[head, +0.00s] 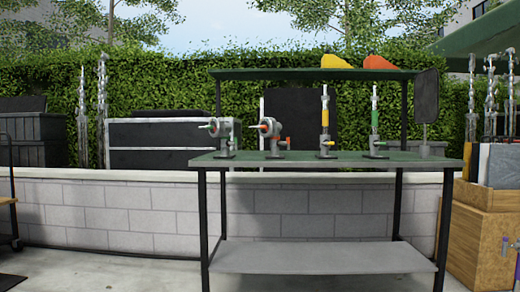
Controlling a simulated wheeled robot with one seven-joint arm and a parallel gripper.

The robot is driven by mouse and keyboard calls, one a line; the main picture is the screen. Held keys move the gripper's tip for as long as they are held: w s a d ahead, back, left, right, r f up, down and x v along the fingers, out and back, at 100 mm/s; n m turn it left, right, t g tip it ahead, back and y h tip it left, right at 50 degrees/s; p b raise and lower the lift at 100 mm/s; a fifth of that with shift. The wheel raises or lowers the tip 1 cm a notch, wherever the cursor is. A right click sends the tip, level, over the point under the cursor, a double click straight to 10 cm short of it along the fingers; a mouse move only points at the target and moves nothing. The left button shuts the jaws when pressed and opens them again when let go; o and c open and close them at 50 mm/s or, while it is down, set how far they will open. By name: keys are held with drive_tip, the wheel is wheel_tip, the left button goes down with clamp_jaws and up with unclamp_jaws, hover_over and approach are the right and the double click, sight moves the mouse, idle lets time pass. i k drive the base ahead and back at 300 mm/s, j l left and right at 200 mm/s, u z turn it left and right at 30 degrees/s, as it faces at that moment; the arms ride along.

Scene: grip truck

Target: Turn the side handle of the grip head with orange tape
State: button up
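The grip head with orange tape (272,130) stands on the green-topped table (300,158), second from the left in a row of heads. It is a grey metal head on a short base, with a thin rod pointing left and orange at its left front. A small orange-red side handle (285,142) sticks out low on its right. Its exact angle is too small to tell. My gripper is not in view.
A similar grey head (222,132) stands to its left. Heads with yellow (325,120) and green (375,120) uprights stand to its right. Orange (379,62) and yellow (335,61) bags lie on the upper shelf. A wooden crate (480,225) stands at right. The left foreground floor is mostly clear.

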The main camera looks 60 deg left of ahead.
sight(288, 144)
drive_tip(key=u, duration=2)
